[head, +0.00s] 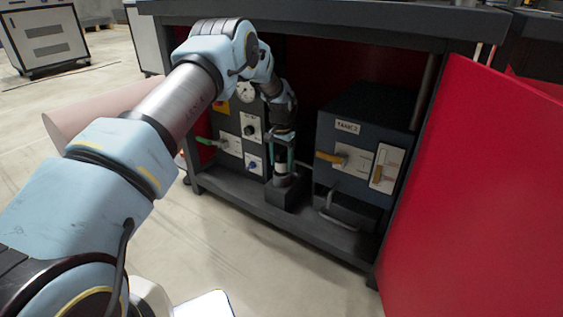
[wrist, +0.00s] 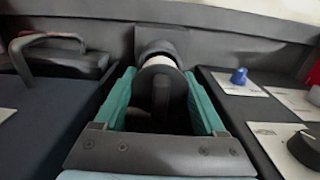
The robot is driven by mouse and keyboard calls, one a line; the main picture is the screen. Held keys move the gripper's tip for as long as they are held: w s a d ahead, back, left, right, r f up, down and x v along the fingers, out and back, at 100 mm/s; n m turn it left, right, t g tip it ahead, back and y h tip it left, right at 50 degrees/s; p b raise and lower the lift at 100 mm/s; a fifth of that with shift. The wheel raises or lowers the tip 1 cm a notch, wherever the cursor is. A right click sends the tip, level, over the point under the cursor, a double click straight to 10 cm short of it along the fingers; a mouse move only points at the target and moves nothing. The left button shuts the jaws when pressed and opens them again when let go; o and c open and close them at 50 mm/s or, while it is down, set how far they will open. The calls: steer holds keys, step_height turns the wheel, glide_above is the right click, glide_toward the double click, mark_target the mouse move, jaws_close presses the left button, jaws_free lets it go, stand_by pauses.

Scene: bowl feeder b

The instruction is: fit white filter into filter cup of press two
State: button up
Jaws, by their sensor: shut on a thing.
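The white filter (wrist: 160,62) shows in the wrist view as a pale band between a dark part nearer me and a dark round rim. My gripper (wrist: 160,80) has its teal fingers on either side of the dark part and is shut on it; I take this part as belonging to the filter. The dark rim (wrist: 157,47) beyond looks like the filter cup; whether the filter sits inside or just against it I cannot tell. In the head view my gripper (head: 281,160) points down over a dark block (head: 288,194), with a bit of white (head: 282,169) at the fingertips.
A machine with a gauge (head: 246,91), knobs and a green lever stands left of my gripper. A blue-grey box (head: 360,130) with yellow handles stands close on the right. The cabinet roof (head: 330,14) is overhead. A red door (head: 475,200) stands open at right.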

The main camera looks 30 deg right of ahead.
steer(key=shift+f+p, duration=0.35)
steer(key=shift+f, duration=0.65)
stand_by(3.1)
steer(key=shift+r+p, duration=0.25)
steer(key=shift+p, duration=0.2)
stand_by(1.0)
steer(key=shift+f, duration=0.3)
stand_by(2.2)
